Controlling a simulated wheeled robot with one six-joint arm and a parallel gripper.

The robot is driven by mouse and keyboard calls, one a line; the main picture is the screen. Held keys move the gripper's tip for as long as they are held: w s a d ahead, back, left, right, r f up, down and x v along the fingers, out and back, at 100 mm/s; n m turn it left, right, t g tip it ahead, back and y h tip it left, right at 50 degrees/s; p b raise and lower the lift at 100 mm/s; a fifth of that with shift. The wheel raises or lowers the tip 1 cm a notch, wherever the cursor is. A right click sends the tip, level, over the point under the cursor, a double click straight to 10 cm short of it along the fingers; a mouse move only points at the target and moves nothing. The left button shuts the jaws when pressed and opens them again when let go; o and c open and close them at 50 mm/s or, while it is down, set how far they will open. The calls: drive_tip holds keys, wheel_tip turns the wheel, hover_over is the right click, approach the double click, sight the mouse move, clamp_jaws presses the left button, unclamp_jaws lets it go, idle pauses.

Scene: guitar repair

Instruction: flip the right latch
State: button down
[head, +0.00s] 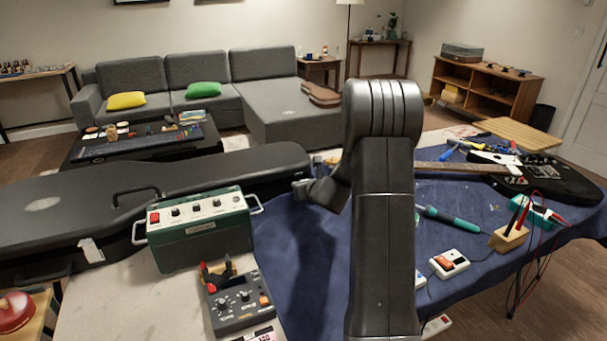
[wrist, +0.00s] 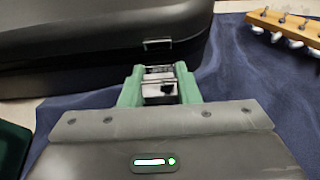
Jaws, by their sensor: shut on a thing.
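The black guitar case (head: 190,180) lies closed along the left of the table; its edge fills the top left of the wrist view (wrist: 90,40). A small metal catch (wrist: 157,44) sits on the lid's side. The right latch (wrist: 160,88), a silver and dark metal piece, is between the green fingers of my gripper (wrist: 160,75), which is shut on it at the case's side. In the head view, my arm reaches to the case's right end, and the fingertips and latch are hard to make out there.
A green amplifier (head: 200,230) and a dark pedal (head: 240,300) stand in front of the case. An electric guitar (head: 545,175), a screwdriver (head: 450,218) and a wooden probe holder (head: 510,238) lie right of my arm. A headstock (wrist: 285,25) shows in the wrist view.

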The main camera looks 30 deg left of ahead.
drive_tip(key=shift+w+a+r+g+h+p, duration=0.2)
drive_tip(key=shift+r+g+h+p, duration=0.2)
drive_tip(key=shift+p, duration=2.55)
drive_tip(key=shift+w+a+r+g+h+p, duration=0.1)
drive_tip(key=shift+a+r+g+h+p, duration=0.25)
drive_tip(key=shift+p, duration=2.55)
drive_tip(key=shift+d+f+p, duration=0.1)
drive_tip(key=shift+p, duration=0.6)
drive_tip(key=h+p, duration=0.1)
drive_tip(key=p, duration=0.2)
drive_tip(key=shift+w+g, duration=0.15)
drive_tip(key=shift+g, duration=0.2)
drive_tip(key=shift+f+p, duration=0.3)
drive_tip(key=shift+p, duration=0.35)
drive_tip(key=c, duration=1.1)
unclamp_jaws()
drive_tip(key=shift+r, duration=0.1)
drive_tip(key=b+v, duration=0.1)
drive_tip(key=v, duration=1.2)
drive_tip(key=shift+r+b, duration=0.3)
drive_tip(key=shift+b, duration=0.1)
